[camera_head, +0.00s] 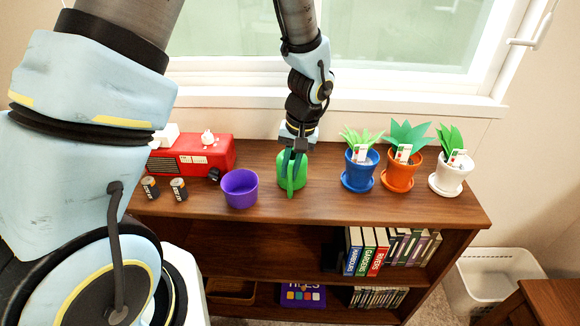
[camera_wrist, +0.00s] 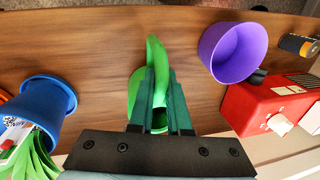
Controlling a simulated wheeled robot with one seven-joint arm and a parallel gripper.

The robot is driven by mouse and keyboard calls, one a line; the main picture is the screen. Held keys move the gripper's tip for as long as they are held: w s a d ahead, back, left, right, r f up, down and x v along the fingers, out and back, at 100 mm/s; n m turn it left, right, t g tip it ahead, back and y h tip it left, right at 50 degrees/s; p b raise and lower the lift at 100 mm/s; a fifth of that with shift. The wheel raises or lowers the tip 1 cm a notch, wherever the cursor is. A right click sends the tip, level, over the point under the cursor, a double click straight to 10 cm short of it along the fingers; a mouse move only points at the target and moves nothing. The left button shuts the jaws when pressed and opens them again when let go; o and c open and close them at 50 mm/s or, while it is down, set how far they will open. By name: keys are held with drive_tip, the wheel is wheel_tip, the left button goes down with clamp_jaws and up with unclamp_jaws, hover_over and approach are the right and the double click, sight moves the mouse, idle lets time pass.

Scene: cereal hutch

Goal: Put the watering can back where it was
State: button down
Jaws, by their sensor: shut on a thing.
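The green watering can (camera_head: 299,170) is at the middle of the wooden hutch top (camera_head: 330,212), between a purple pot and a blue plant pot. It looks upright; I cannot tell whether its base touches the wood. My gripper (camera_head: 294,150) comes down from above and is shut on it. In the wrist view the gripper's two dark green fingers (camera_wrist: 160,102) close on the can (camera_wrist: 155,58), and its curved part reaches past them. The gripper and fingers hide part of the can.
The purple pot (camera_head: 240,189) is just left of the can. A red radio (camera_head: 195,156) and two batteries (camera_head: 178,189) are farther left. The blue (camera_head: 359,171), orange (camera_head: 400,172) and white (camera_head: 450,174) plant pots stand to the right. Bare wood lies in front. The window is behind.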

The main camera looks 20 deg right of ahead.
drive_tip(key=shift+f, duration=0.15)
drive_tip(key=c, duration=0.9)
unclamp_jaws()
drive_tip(key=shift+o, duration=0.2)
wheel_tip(320, 180, up, 12)
drive_tip(key=s+d+b, duration=0.1)
drive_tip(key=d+b, duration=0.1)
drive_tip(key=w+a+f+n+h, duration=0.1)
drive_tip(key=a+n, duration=0.3)
drive_tip(key=a, duration=2.5)
drive_tip(key=shift+w+a+f+n+t+h, duration=0.2)
drive_tip(key=shift+w+a+n+t+h, duration=0.1)
drive_tip(key=shift+w+a+h, duration=0.1)
